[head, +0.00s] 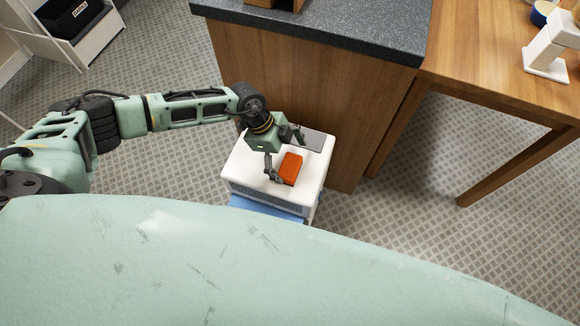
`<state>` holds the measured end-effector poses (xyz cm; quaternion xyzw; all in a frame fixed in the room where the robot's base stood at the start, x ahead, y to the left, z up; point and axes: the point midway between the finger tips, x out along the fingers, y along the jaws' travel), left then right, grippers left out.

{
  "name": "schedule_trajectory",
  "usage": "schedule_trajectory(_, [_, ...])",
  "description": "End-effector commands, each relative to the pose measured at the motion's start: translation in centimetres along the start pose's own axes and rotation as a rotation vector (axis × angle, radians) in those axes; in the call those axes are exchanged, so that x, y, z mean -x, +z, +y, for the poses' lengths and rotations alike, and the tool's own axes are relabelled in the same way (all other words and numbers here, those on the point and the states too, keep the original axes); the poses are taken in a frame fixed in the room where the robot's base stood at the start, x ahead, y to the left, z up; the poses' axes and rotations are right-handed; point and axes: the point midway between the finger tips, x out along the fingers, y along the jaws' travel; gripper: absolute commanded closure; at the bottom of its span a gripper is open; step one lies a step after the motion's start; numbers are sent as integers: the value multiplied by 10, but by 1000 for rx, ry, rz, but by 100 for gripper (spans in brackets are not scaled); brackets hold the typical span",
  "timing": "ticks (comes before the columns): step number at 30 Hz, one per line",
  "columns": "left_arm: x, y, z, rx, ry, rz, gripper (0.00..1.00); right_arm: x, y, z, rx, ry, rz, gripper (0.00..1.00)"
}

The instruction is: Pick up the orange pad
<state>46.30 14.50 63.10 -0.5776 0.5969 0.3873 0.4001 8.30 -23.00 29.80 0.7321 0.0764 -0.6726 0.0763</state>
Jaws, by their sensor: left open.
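The orange pad (291,169) lies on top of a white box-shaped unit (244,173), near the middle of the head view. My left gripper (286,158) is open just above and at the upper left of the pad. One finger is at the pad's left side and the other is beyond its upper end. I cannot tell whether either finger touches the pad. My right gripper is not in view.
A grey flat item (313,141) lies beside the pad on the white unit. A wooden cabinet with a dark speckled top (330,27) stands right behind. A wooden table (500,75) is at the right.

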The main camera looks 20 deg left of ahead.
Motion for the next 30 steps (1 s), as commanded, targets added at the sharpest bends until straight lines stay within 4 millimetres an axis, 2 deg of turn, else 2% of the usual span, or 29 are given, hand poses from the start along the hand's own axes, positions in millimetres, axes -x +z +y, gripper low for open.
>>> schedule_trajectory(3, [-20,1,2,-1,3,1,8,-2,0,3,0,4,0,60])
schedule_trajectory(6, [-30,0,2,-1,1,2,8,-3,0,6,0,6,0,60])
schedule_trajectory(14, [-32,1,2,-1,1,2,8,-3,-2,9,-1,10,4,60])
schedule_trajectory(30, [-32,0,2,-1,1,3,53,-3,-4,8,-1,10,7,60])
